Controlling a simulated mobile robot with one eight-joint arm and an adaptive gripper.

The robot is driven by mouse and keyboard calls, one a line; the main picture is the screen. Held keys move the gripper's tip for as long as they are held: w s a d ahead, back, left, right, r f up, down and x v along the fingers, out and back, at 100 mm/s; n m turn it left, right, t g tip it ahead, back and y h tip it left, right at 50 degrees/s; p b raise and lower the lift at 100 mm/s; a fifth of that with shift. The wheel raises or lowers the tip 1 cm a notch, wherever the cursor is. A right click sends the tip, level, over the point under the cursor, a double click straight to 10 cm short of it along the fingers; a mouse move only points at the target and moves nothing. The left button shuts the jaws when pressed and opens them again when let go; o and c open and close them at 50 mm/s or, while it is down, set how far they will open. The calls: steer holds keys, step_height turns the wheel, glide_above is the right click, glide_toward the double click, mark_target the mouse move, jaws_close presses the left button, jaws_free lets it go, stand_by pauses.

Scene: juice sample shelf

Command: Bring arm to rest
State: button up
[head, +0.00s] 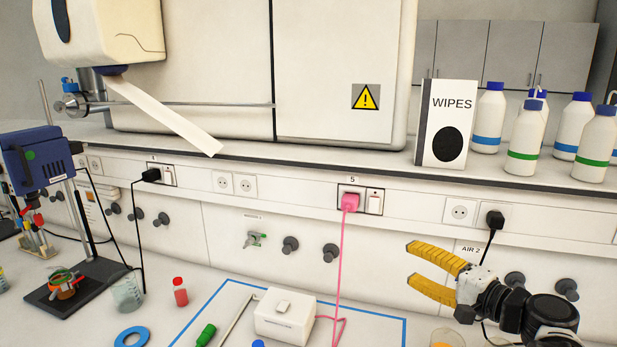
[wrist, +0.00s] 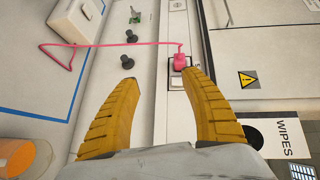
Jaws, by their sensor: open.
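My gripper (head: 427,273) is at the right of the head view, in front of the wall panel and above the bench. Its two yellow fingers are spread apart with nothing between them. In the wrist view the open fingers (wrist: 165,85) point toward the wall panel. Beyond them a pink plug (wrist: 180,60) sits in a wall socket. In the head view the pink plug (head: 350,202) is in the socket marked 5, to the left of my gripper and apart from it. Its pink cable hangs down to a white box (head: 285,317) on the bench.
Blue tape (head: 228,285) marks an area on the bench. A beaker with orange liquid (head: 446,338) stands below my arm. The shelf holds a wipes box (head: 446,122) and several bottles (head: 526,135).

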steer(key=s+a+f+n+g+h+b, duration=0.25)
steer(key=s+a+f+b, duration=0.2)
steer(key=f, duration=0.25)
steer(key=s+a+f+n+g+h+b, duration=0.1)
steer(key=s+a+f+n+g+b, duration=0.25)
steer(key=s+f, duration=0.2)
steer(key=s+d+f+n+h+b, duration=0.3)
steer(key=s+f+n+h+b, duration=0.1)
steer(key=s+f, duration=0.4)
steer(key=s+h+b, duration=0.1)
steer(key=s, duration=0.1)
steer(key=shift+s+d+f+n+g, duration=0.25)
steer(key=shift+s+d+n+g, duration=0.05)
steer(key=shift+s, duration=0.05)
